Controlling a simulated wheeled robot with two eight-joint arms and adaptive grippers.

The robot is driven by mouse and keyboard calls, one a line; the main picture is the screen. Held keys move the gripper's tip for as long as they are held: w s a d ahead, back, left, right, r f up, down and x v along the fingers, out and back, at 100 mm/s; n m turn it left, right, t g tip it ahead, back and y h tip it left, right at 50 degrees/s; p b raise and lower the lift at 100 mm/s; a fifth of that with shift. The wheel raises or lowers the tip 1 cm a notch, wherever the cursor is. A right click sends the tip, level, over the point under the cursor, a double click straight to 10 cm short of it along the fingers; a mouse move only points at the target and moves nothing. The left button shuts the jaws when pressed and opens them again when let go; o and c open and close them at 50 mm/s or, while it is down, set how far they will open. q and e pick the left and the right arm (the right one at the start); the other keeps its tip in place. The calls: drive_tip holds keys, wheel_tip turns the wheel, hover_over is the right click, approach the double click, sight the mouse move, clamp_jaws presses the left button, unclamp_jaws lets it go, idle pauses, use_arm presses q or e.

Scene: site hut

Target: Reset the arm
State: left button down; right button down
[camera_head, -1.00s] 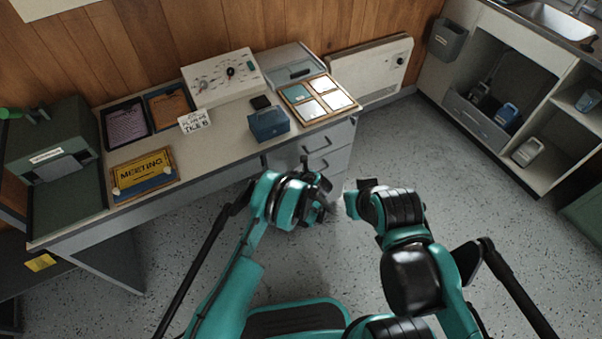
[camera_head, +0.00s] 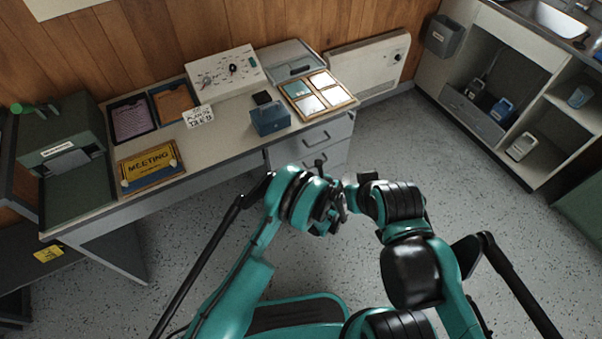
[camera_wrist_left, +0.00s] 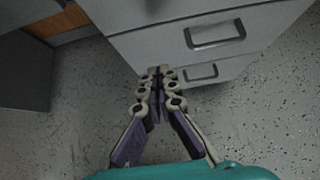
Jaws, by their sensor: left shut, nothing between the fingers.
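My left arm comes in from the left in the head view and is folded in front of the desk. My left gripper (camera_head: 338,207) is small and partly dark there. In the left wrist view my left gripper (camera_wrist_left: 158,72) is shut with its fingertips together and nothing between them. It hangs over the floor, in front of the grey desk drawers (camera_wrist_left: 210,45), apart from them as far as I can tell. My right arm (camera_head: 400,215) is folded beside the left one. Its fingers are hidden behind its own links.
The desk (camera_head: 228,118) holds a yellow meeting sign (camera_head: 150,165), a blue box (camera_head: 269,119), a white panel board (camera_head: 226,75), a framed tile set (camera_head: 318,93) and paper trays (camera_head: 132,118). A heater (camera_head: 366,68) and shelves (camera_head: 545,100) stand behind. Speckled floor (camera_head: 480,190) is clear at right.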

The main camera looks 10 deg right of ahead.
use_arm(q)
drive_tip(key=shift+s+d+r, duration=0.2)
drive_tip(key=shift+s+r, duration=0.2)
drive_tip(key=shift+s, duration=0.15)
drive_tip(key=shift+r, duration=0.15)
drive_tip(key=s+a+r+n+g, duration=0.1)
drive_tip(key=a+r+n, duration=0.45)
drive_tip(key=r, duration=0.35)
drive_tip(key=s+a+r+n+h, duration=0.1)
drive_tip(key=a+r+n, duration=0.4)
drive_tip(key=r, duration=0.4)
drive_tip(key=s+a+r+n+g, duration=0.1)
drive_tip(key=a+r+n, duration=0.3)
drive_tip(key=a+r, duration=0.4)
drive_tip(key=s+a+r+n, duration=0.2)
drive_tip(key=s+a+n, duration=0.2)
drive_tip(key=s, duration=0.3)
drive_tip(key=s+a+r+n+h, duration=0.1)
drive_tip(key=s+a+r+n, duration=0.2)
drive_tip(key=s+n, duration=0.4)
drive_tip(key=s+a+r+n+h, duration=0.1)
drive_tip(key=s+a+r+n, duration=0.2)
drive_tip(key=s+n, duration=0.3)
drive_tip(key=s+a, duration=0.1)
drive_tip(key=s, duration=0.1)
drive_tip(key=shift+s+a, duration=0.35)
